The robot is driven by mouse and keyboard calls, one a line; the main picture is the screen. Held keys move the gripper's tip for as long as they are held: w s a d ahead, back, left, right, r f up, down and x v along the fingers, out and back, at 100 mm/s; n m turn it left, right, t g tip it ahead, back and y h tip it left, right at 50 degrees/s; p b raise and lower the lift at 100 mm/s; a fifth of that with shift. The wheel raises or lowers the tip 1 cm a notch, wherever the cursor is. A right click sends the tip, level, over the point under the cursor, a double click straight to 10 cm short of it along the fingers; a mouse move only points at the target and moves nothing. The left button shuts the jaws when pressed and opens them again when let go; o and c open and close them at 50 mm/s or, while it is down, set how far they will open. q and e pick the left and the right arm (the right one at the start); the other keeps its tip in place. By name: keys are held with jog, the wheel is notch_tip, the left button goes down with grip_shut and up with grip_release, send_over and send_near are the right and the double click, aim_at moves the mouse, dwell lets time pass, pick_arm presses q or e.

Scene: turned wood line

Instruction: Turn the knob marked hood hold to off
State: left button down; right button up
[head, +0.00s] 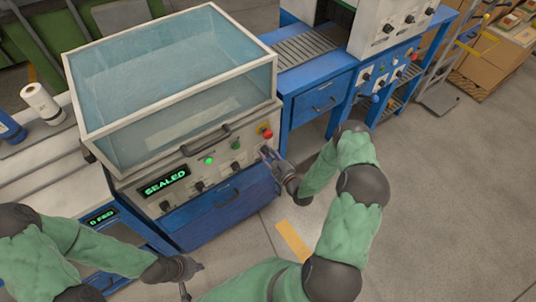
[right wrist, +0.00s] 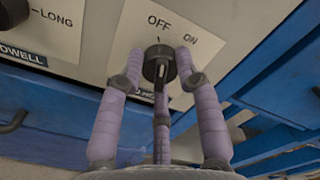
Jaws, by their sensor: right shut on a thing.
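The knob (right wrist: 159,62) sits on a pale plate (right wrist: 185,30) marked OFF and ON, OFF towards the upper left and ON to the right. The label below it is mostly hidden by my fingers; only a few letters show. A small mark shows above the knob, near OFF, but I cannot tell its exact setting. My right gripper (right wrist: 160,70) is shut on the knob, fingers on both sides of it. In the head view this gripper (head: 270,156) reaches the right end of the machine's front panel. My left gripper (head: 187,277) hangs low at the front, away from the panel; its jaw opening is unclear.
The panel has a green SEALED display (head: 165,182), a lit green lamp (head: 209,160), several other dark knobs and a red button (head: 267,134) just above my right gripper. A handle (head: 206,140) sticks out above. A glass-sided hood (head: 175,75) covers the top.

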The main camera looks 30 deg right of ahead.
jog(key=shift+n, duration=1)
jog(key=o, duration=1.1)
jog(key=shift+o, duration=0.2)
jog(key=s, duration=1.2)
jog(key=shift+d, duration=0.45)
